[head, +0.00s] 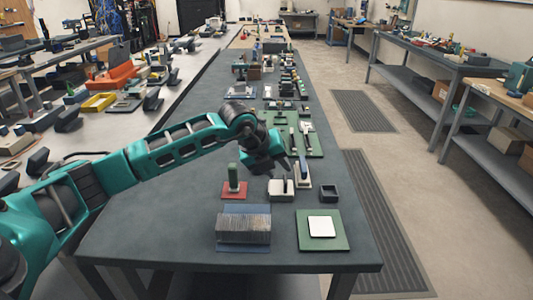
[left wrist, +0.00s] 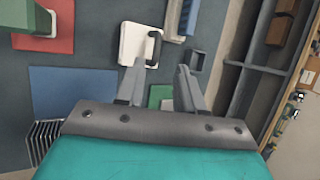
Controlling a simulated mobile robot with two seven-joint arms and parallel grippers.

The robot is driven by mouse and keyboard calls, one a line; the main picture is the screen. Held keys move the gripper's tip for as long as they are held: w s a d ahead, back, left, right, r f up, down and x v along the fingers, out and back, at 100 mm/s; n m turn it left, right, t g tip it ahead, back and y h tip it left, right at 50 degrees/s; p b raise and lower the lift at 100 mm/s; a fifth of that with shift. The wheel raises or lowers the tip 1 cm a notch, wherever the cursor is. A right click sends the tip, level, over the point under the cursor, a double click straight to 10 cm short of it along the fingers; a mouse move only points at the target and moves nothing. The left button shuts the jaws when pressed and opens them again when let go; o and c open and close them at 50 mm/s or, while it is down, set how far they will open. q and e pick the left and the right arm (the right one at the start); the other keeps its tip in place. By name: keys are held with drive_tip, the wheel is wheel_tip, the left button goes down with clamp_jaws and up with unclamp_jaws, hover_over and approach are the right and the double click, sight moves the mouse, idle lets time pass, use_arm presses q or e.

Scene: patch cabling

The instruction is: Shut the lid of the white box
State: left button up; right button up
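A small white box (head: 281,195) stands on the dark table just below my left gripper in the head view. In the left wrist view the white box (left wrist: 136,42) lies ahead of the fingers, with a dark handle-like part on its right side. I cannot tell how far its lid is open. My left gripper (head: 286,172) is just above and behind the box in the head view. In the left wrist view the left gripper (left wrist: 160,78) has its two fingers apart with nothing between them. My right gripper is in neither view.
A red plate with a green block (head: 233,182) stands left of the box. A small black open container (head: 329,193) stands to its right. A ribbed grey block (head: 243,229) and a green board with a white square (head: 308,241) lie nearer the front edge.

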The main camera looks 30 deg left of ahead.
use_arm(q)
drive_tip(key=v, duration=0.8)
drive_tip(key=shift+d, duration=0.1)
